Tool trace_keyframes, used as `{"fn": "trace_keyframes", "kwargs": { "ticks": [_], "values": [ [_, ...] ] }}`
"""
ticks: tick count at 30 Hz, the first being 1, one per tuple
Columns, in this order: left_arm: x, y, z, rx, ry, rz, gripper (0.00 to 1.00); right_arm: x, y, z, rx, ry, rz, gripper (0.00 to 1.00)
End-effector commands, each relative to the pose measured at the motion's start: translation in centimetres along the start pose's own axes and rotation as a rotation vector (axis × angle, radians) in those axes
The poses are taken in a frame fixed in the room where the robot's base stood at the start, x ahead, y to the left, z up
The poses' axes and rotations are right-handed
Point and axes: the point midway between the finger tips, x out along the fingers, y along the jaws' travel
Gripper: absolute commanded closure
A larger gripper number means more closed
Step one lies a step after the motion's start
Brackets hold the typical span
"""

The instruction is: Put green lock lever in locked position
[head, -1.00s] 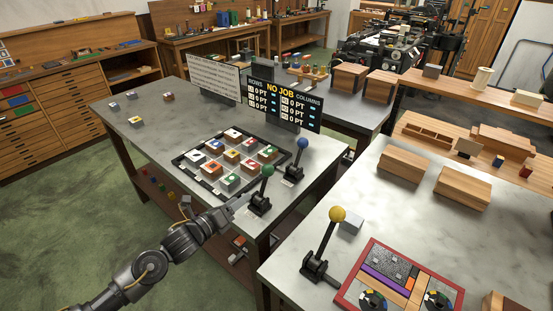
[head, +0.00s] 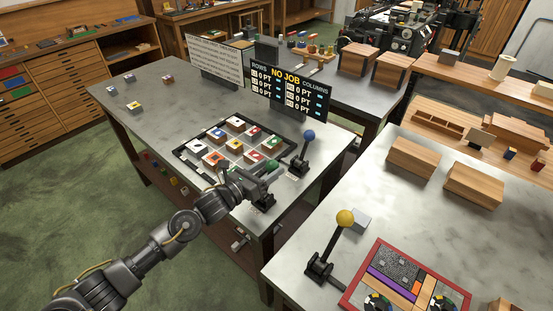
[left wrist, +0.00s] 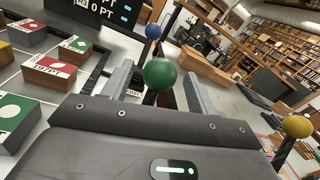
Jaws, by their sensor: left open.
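The green lock lever's ball knob (head: 272,166) shows in the head view at the front right of the block frame, on the grey table. Its black base (head: 264,203) is partly hidden by my left gripper (head: 262,178), which is right at the lever. In the left wrist view the green knob (left wrist: 160,74) stands between the two fingers of the left gripper (left wrist: 158,88), which are open on either side of it. I cannot tell whether a finger touches the lever. My right gripper is not in view.
A blue-knobbed lever (head: 308,136) stands just behind. A black frame (head: 182,153) of colored blocks lies to the left. A display board (head: 288,88) reads NO JOB. A yellow-knobbed lever (head: 345,218) stands on the near right table (head: 400,225).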

Motion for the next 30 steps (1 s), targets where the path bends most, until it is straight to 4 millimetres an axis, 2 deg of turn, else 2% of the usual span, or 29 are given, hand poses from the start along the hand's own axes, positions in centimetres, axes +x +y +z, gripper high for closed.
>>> {"fn": "trace_keyframes", "kwargs": {
  "ticks": [3, 9, 19, 30],
  "values": [
    [1.9, 0.0, 0.2, -0.001, 0.001, 0.002, 0.41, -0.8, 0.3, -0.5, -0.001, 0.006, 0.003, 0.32],
    [3.5, 0.0, 0.1, 0.000, 0.000, 0.002, 0.41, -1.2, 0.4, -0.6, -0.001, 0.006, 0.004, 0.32],
    [3.8, 0.1, 0.0, 0.000, 0.000, 0.002, 0.41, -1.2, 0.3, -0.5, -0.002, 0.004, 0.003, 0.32],
    [3.8, 0.1, 0.0, 0.000, 0.000, 0.003, 0.89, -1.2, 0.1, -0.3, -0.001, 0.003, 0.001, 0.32]
  ]
}}
